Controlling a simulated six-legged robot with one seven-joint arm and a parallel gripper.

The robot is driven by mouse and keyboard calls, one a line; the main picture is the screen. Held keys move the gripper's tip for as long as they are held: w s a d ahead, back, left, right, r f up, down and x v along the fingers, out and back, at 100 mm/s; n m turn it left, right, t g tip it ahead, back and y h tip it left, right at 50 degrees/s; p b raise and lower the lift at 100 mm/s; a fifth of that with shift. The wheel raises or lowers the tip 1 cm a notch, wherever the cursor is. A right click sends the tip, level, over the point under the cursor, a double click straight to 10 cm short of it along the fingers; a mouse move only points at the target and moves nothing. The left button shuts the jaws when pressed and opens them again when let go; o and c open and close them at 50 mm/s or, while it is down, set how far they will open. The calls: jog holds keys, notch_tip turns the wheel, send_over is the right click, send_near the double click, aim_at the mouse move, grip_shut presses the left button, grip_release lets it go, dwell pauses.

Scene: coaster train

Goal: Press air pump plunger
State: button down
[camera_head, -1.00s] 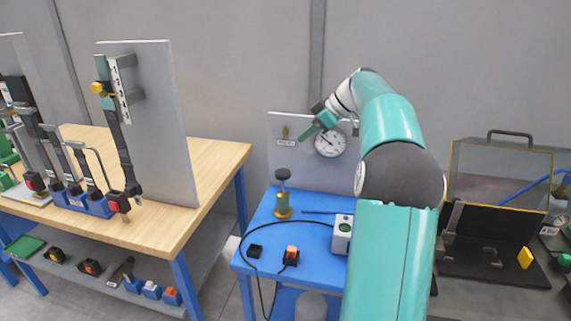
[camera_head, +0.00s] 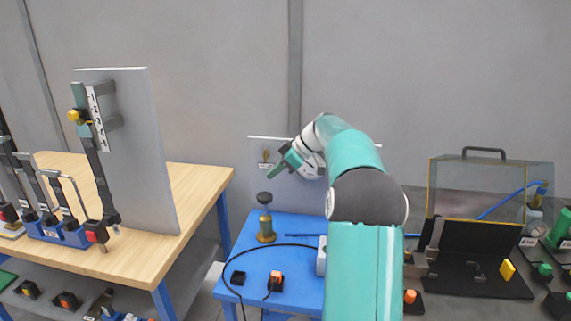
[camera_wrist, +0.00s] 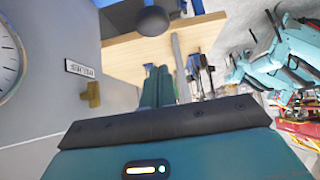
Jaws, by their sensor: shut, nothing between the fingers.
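The air pump (camera_head: 266,228) stands upright on the blue table. It has a brass-coloured body and a dark round plunger knob (camera_head: 264,198) on top, standing raised. My gripper (camera_head: 277,172) is shut and empty, above the pump and slightly to its right in the head view, apart from the knob. In the wrist view, which looks upside down, the shut fingers (camera_wrist: 158,86) point at the room, and the dark knob (camera_wrist: 150,20) shows past their tips near the top edge.
A grey panel (camera_head: 256,180) stands behind the pump, with a brass fitting (camera_wrist: 90,95), a label and a round gauge (camera_wrist: 8,62) close to my gripper. A cable crosses the blue table (camera_head: 255,262). A wooden bench (camera_head: 200,185) stands left; a clear-lidded case (camera_head: 495,200) is right.

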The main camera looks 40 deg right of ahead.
aim_at(270, 202)
jog(key=f, duration=0.2)
jog(key=w+f, duration=0.1)
jog(key=a+f, duration=0.1)
jog(key=f, duration=0.1)
jog(key=shift+w+f, duration=0.2)
jog(key=shift+f, duration=0.15)
jog(key=shift+f, duration=0.15)
notch_tip(270, 202, down, 6)
jog(key=shift+s+a+r, duration=0.1)
jog(key=shift+s+r, duration=0.05)
